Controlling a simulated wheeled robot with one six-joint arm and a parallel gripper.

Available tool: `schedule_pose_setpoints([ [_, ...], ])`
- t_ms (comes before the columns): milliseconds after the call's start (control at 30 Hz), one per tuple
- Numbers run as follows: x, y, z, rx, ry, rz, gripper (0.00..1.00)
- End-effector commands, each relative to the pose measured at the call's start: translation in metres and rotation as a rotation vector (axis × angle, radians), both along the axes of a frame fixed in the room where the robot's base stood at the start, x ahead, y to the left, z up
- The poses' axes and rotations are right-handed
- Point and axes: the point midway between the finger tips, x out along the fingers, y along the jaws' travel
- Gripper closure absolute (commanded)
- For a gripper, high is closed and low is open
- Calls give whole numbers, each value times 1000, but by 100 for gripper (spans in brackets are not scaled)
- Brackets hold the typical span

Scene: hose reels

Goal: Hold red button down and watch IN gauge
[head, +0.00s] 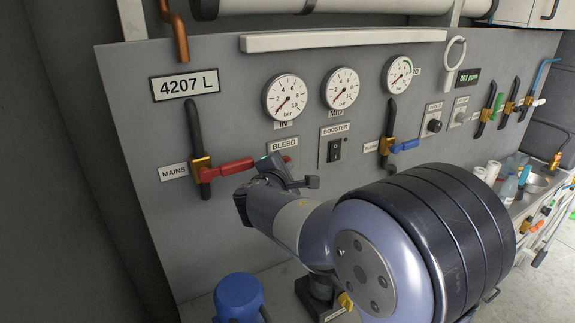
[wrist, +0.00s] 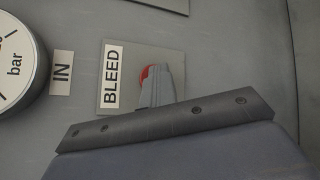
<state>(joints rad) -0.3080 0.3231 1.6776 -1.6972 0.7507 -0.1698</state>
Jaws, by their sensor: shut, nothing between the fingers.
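The red button (wrist: 145,73) sits on the grey plate beside the BLEED label (wrist: 112,76), partly hidden by my gripper. My gripper (wrist: 158,72) is shut and empty, its fingertips in front of the button; I cannot tell whether they press it. In the head view my gripper (head: 281,165) is at the panel, just below the BLEED label (head: 283,144). The IN gauge (head: 286,97) is above it, its red needle pointing to the lower left, near the low end of the dial. In the wrist view only an edge of this gauge (wrist: 14,65) shows.
The MAINS valve's red handle (head: 229,168) lies just left of my gripper. The black BOOSTER switch (head: 335,150) is to the right, with a blue-handled valve (head: 404,146) beyond it. A blue cylindrical object (head: 239,292) stands below.

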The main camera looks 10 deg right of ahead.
Motion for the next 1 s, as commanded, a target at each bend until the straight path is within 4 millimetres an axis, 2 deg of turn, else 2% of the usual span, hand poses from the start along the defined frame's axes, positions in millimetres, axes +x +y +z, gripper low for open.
schedule_pose_setpoints([
  [433,-18,-3,-2,0,0,5,100],
  [800,-21,-5,-1,0,0,1,100],
  [1000,-38,-10,-2,0,-2,1,100],
])
